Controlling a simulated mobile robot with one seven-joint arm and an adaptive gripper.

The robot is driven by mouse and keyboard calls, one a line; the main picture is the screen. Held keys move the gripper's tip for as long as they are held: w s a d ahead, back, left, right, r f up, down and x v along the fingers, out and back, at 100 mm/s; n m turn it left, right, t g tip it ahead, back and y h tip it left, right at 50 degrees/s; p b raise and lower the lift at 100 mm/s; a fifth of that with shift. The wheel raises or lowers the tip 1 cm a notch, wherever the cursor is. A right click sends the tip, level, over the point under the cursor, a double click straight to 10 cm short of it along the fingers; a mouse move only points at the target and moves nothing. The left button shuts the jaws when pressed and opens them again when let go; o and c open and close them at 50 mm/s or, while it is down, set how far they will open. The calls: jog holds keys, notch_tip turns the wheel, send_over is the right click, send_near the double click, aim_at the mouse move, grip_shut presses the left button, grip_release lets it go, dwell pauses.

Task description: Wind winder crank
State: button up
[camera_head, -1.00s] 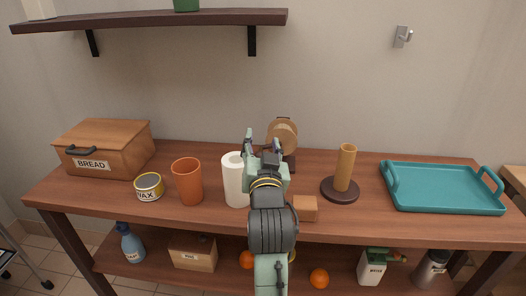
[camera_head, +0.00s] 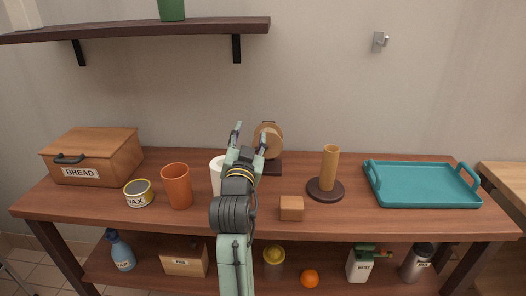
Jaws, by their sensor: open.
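The winder (camera_head: 268,141) stands near the back of the wooden table, a round tan-brown drum on a dark stand and base. Its crank cannot be made out; it may be hidden behind my gripper. My gripper (camera_head: 250,136) is open, its two fingers pointing up and toward the back, in front of and slightly left of the drum in the picture. The right finger overlaps the drum's left edge in view. I cannot tell whether it touches. Nothing shows between the fingers.
A white roll (camera_head: 216,176) stands just left of my gripper, partly hidden. An orange cup (camera_head: 177,187), a wax tin (camera_head: 138,194) and a bread box (camera_head: 94,157) are further left. A wooden block (camera_head: 291,208), an upright holder (camera_head: 328,172) and a teal tray (camera_head: 425,184) are right.

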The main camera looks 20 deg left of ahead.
jog(key=w+d+r+m+h, duration=0.1)
jog(key=w+d+r+m, duration=0.1)
jog(key=d+r+m, duration=0.25)
jog(key=b+v, duration=0.1)
jog(key=v, duration=0.9)
jog(key=shift+f+n, duration=0.25)
jog(key=shift+n, duration=0.2)
